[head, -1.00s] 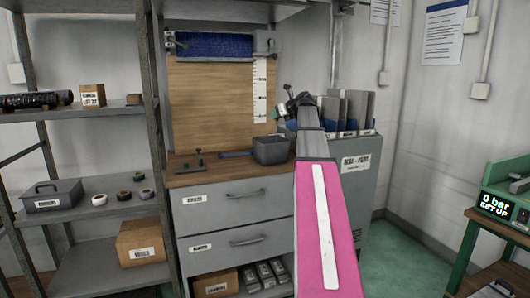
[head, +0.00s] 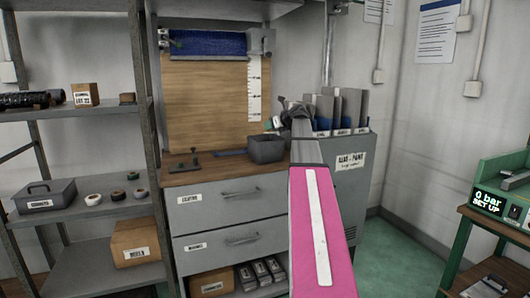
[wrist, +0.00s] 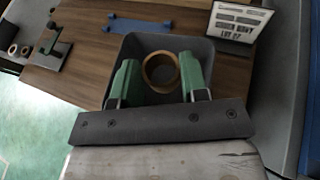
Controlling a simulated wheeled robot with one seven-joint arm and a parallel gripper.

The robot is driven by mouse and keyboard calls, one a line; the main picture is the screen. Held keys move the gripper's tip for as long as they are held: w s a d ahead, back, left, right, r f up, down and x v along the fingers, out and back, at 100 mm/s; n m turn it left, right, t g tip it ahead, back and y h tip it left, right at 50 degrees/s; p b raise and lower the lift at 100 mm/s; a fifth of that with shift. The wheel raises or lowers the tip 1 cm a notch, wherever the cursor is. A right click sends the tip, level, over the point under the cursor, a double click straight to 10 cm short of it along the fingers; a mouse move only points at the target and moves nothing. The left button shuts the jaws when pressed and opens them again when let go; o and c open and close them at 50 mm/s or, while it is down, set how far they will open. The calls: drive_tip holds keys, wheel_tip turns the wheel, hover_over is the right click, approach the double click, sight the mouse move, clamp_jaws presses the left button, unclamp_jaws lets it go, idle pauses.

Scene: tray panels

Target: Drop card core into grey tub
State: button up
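The grey tub (head: 267,150) stands on the wooden top of the drawer cabinet, and in the wrist view (wrist: 138,45) it lies behind my fingers. The card core, a tan open ring (wrist: 161,72), sits between the two green fingers of my gripper (wrist: 160,75). Both fingers meet its sides, so the gripper appears shut on it. In the wrist view the core overlaps the tub's opening. In the head view my gripper (head: 274,123) is small and partly hidden by my wrist, just above the tub's right back side. The tub's floor is mostly hidden.
Upright grey dividers (head: 345,108) stand on the cabinet right of the tub. A dark clamp-like tool (head: 184,163) and a blue strip (head: 230,153) lie to its left. A labelled sign (wrist: 238,22) stands near the tub. Shelves with boxes fill the left.

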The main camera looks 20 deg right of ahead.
drive_tip(key=o, duration=0.4)
drive_tip(key=v, duration=1.1)
drive_tip(key=shift+f, duration=0.1)
wheel_tip(320, 180, up, 9)
idle(1.0)
idle(0.4)
